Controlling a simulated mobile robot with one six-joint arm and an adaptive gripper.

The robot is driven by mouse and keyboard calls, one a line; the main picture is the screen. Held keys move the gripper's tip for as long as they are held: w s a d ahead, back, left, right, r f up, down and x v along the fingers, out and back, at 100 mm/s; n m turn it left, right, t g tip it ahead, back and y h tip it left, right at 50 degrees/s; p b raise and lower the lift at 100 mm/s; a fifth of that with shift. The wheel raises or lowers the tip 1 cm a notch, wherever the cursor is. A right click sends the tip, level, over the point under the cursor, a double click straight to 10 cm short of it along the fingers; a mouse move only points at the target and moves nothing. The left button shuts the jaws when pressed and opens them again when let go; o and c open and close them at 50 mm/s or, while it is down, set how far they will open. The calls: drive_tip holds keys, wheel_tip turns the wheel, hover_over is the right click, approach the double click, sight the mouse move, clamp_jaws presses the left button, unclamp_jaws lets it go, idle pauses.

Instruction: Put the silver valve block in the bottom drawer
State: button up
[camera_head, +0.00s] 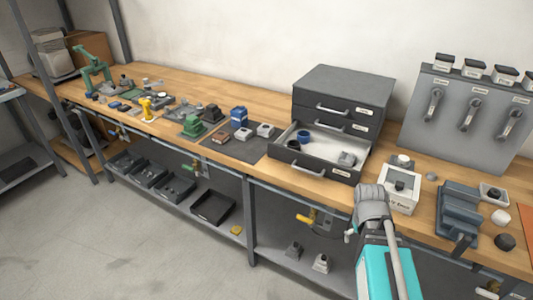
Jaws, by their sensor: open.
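The dark grey drawer cabinet (345,85) stands on the workbench, and its bottom drawer (312,163) is pulled out. A silver-grey block (347,159), which looks like the silver valve block, lies in the drawer's right front corner. A blue round part (304,137) and a small black part (293,145) lie at the drawer's left. My gripper (372,190) is at the bench's front edge, right of and in front of the drawer, apart from the silver block. Its fingers are hard to make out; nothing shows held in it.
A white labelled box (402,188) stands close to the right of my gripper. Blue-grey stepped blocks (459,210) and a grey panel with handles (468,115) are further right. Left of the drawer, a dark mat (240,148) holds small grey blocks and a blue part.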

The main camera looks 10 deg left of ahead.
drive_tip(key=shift+s+d+m+y, duration=0.6)
drive_tip(key=shift+s+d+m, duration=0.4)
drive_tip(key=shift+d+m, duration=0.3)
